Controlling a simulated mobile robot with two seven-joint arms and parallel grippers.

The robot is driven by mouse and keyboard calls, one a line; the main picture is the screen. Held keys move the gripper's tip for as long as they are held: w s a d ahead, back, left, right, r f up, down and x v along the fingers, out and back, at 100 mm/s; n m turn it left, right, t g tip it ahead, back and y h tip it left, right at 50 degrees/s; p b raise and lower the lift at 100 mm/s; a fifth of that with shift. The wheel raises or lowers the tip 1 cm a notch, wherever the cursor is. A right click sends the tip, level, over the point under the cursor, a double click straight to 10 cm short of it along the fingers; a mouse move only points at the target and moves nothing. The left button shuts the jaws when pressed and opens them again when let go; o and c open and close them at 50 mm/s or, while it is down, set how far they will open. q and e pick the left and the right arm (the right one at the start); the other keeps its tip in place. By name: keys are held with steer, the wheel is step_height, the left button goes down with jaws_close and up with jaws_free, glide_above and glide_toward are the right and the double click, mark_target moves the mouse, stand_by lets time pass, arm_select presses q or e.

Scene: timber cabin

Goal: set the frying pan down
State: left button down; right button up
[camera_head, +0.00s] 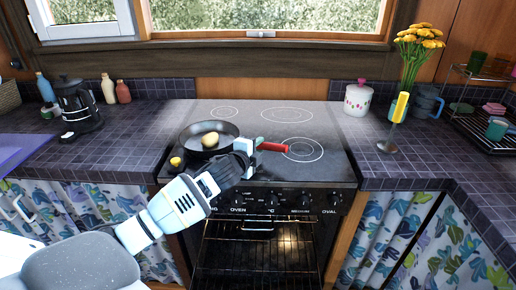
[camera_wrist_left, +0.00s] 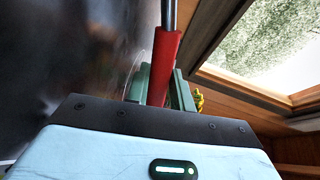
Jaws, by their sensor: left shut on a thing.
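The frying pan (camera_head: 226,130) is dark and round with a red handle (camera_head: 273,147). In the head view it is over the left front part of the stove top (camera_head: 255,112), roughly level. I cannot tell if its base touches the stove. A yellow lump (camera_head: 210,140) shows in it. My left gripper (camera_head: 257,145) is shut on the handle, whose red end sticks out to the right. In the left wrist view the red handle (camera_wrist_left: 165,55) runs between the green fingers of my left gripper (camera_wrist_left: 158,82). My right gripper is not in view.
A small yellow thing (camera_head: 175,162) is at the stove's left front edge. A black coffee press (camera_head: 76,103) stands on the left counter. A white pot (camera_head: 358,98) and a flower vase (camera_head: 396,125) stand at right. The back and right stove rings are clear.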

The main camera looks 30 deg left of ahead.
arm_select(q)
steer(key=shift+r, duration=0.25)
steer(key=c, duration=1.2)
jaws_free()
steer(key=shift+f, duration=0.15)
steer(key=s+d+r, duration=0.1)
steer(key=s+r, duration=0.1)
steer(key=s, duration=1)
steer(key=shift+d+p, duration=0.15)
steer(key=shift+p, duration=0.15)
steer(key=s+d+f+n+g+h, duration=0.1)
steer(key=s+d+f+n+g, duration=0.3)
steer(key=s+f, duration=0.65)
steer(key=s+d+f+n+g+h, duration=0.15)
steer(key=s+d+f, duration=0.5)
steer(key=f, duration=0.65)
steer(key=s+d+f+n+g, duration=0.1)
steer(key=s+d+f+n, duration=0.1)
steer(key=s, duration=0.6)
steer(key=s+d+f+n+g, duration=0.1)
steer(key=s+d+f+n, duration=0.2)
steer(key=s, duration=0.4)
steer(key=s+d+f+n+g+h, duration=0.1)
steer(key=s+d+f+n, duration=0.2)
steer(key=s, duration=0.5)
steer(key=shift+s+f+n, duration=0.35)
steer(key=shift+f, duration=0.1)
